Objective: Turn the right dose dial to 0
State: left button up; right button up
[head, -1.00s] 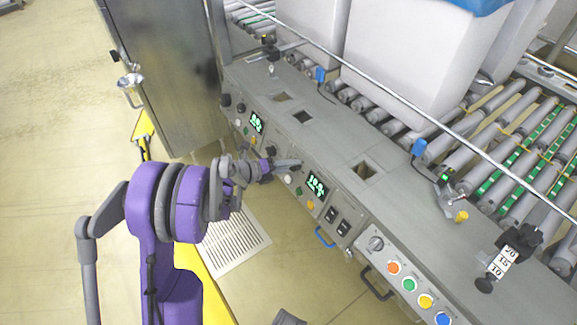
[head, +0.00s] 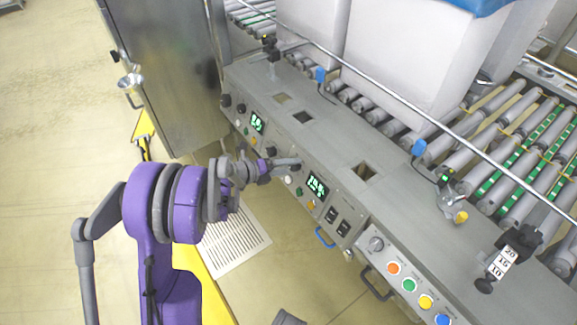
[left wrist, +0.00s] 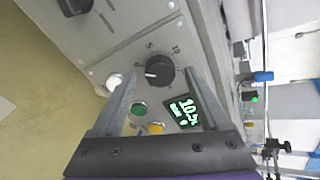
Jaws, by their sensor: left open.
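The right dose dial (left wrist: 159,70) is a round black knob with a pale pointer mark, on a grey panel with a printed scale. In the left wrist view its mark points left, and 5 and 10 are printed above it. My left gripper (left wrist: 160,76) is open with one finger on either side of the dial; I cannot tell whether they touch it.
White, green and orange buttons (left wrist: 155,128) sit close below the dial. Another black knob (head: 270,152) is nearby on the console. Black switches (head: 338,222), a blue handle (head: 324,238) and coloured buttons lie to the right. Rollers and large white boxes (head: 395,55) stand behind.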

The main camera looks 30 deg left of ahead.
pick_arm(q)
jog(key=p+v, duration=0.2)
jog(key=v, duration=0.8)
pick_arm(e)
jog(key=shift+v, duration=1.1)
pick_arm(q)
jog(key=shift+d, duration=0.1)
pick_arm(e)
jog(key=shift+w, duration=0.2)
